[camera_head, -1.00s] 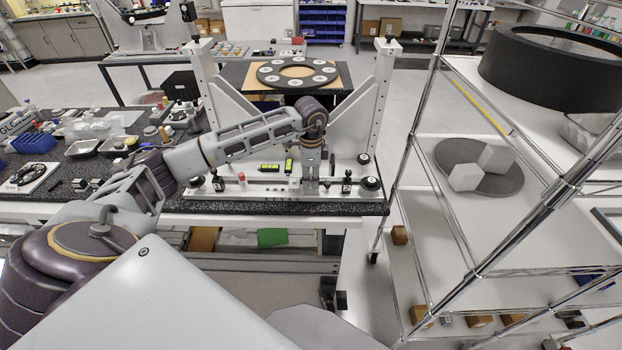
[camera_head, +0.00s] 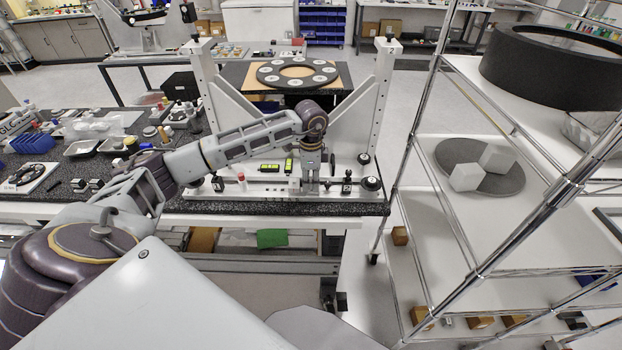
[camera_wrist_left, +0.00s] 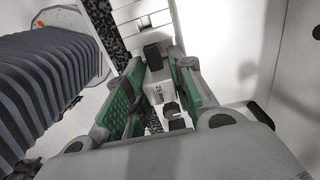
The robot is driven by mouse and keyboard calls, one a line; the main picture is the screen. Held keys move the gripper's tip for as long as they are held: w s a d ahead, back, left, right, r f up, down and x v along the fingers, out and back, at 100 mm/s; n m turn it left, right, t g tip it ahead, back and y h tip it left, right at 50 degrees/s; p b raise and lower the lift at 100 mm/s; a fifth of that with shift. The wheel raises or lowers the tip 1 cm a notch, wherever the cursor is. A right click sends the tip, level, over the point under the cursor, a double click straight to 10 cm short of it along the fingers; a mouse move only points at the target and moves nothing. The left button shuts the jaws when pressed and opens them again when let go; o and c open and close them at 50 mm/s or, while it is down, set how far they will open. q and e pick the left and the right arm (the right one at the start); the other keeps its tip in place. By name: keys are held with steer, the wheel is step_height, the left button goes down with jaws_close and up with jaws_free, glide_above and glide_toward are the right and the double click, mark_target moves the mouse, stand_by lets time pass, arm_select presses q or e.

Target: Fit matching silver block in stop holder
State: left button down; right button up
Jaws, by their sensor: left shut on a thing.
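My left gripper (camera_head: 312,184) points down at the front rail of the mirror fixture (camera_head: 260,186). In the left wrist view its green-padded fingers (camera_wrist_left: 153,88) are shut on a pale silver block (camera_wrist_left: 158,90) with dark marks on its face. The fingers hide much of the block, and I cannot tell whether it touches the rail. A dark stop part (camera_wrist_left: 154,54) shows just beyond the block. In the head view, black knobbed stops stand along the rail, one on the left (camera_head: 218,182) and one on the right (camera_head: 347,181). My right gripper is not in view.
A round black ring plate (camera_head: 296,73) lies behind the fixture's two white uprights. A red-and-white small part (camera_head: 240,178) and yellow-black levels (camera_head: 270,168) lie near the rail. A wire shelf with grey blocks (camera_head: 465,177) stands at the right.

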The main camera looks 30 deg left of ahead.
mark_target(311, 178)
arm_select(q)
steer(key=shift+f, duration=0.25)
steer(key=c, duration=1.1)
jaws_free()
steer(key=shift+s, duration=0.1)
steer(key=shift+r, duration=0.1)
steer(key=shift+r, duration=0.8)
step_height(311, 178, up, 10)
steer(key=shift+r, duration=0.1)
steer(key=shift+d, duration=0.15)
